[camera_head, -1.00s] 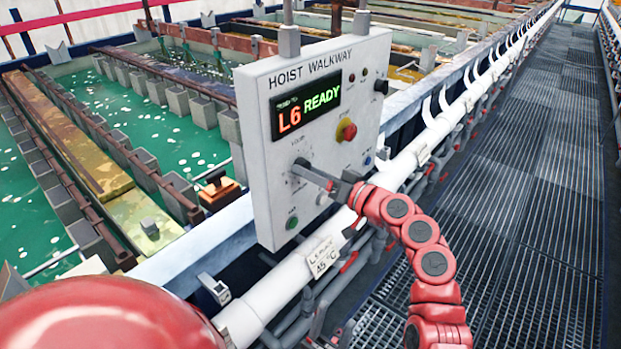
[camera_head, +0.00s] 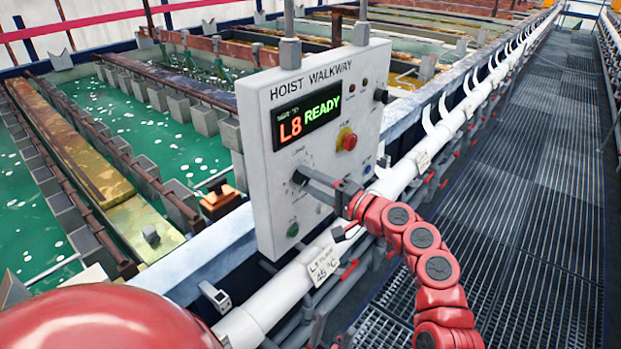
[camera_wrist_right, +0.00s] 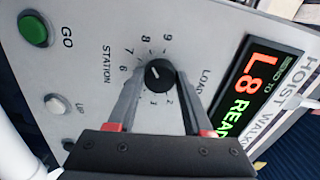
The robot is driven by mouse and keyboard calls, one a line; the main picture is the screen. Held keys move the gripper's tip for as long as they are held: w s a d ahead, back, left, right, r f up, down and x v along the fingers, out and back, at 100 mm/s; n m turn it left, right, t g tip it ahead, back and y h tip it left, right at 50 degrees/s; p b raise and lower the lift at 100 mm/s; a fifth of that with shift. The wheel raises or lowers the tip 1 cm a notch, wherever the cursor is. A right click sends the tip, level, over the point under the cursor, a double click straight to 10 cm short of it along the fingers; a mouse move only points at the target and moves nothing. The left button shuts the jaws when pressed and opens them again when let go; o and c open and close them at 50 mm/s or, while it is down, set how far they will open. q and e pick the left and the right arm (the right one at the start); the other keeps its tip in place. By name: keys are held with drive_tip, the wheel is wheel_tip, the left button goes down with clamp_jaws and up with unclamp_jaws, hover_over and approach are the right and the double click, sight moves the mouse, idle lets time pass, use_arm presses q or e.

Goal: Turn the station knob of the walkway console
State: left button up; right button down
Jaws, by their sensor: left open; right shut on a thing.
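The walkway console (camera_head: 275,85) is a pale upright box labelled HOIST WALKWAY. Its display (camera_head: 306,122) reads "L8 READY". The black station knob (camera_wrist_right: 159,76) sits in a numbered dial in the right wrist view. My right gripper (camera_head: 304,178) reaches the console front from the right; its two fingers lie on either side of the knob, shut on it. In the head view the fingers largely hide the knob. A green GO button (camera_wrist_right: 34,29) and a white UP button (camera_wrist_right: 55,104) show in the wrist view. My left gripper is not visible.
A red and yellow stop button (camera_head: 347,140) is above the knob. A white pipe (camera_head: 400,170) with hanging tags runs along the tank edge below the console. Green tanks (camera_head: 190,150) lie behind. The grated walkway (camera_head: 520,180) at right is clear.

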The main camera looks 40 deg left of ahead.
drive_tip(key=m+p, duration=0.2)
drive_tip(key=m, duration=0.2)
drive_tip(key=shift+r, duration=0.2)
drive_tip(key=shift+f+m+p, duration=0.1)
drive_tip(key=shift+m+p, duration=0.6)
drive_tip(key=shift+m, duration=0.8)
drive_tip(key=shift+c, duration=1.6)
unclamp_jaws()
drive_tip(key=shift+w+d+f, duration=0.1)
drive_tip(key=shift+d+f, duration=0.05)
drive_tip(key=shift+d, duration=0.45)
drive_tip(key=s+d+b, duration=0.1)
drive_tip(key=d+b, duration=0.2)
drive_tip(key=d, duration=1.3)
drive_tip(key=shift+s+d+b, duration=0.15)
drive_tip(key=shift+s+b, duration=0.1)
drive_tip(key=shift+b, duration=0.1)
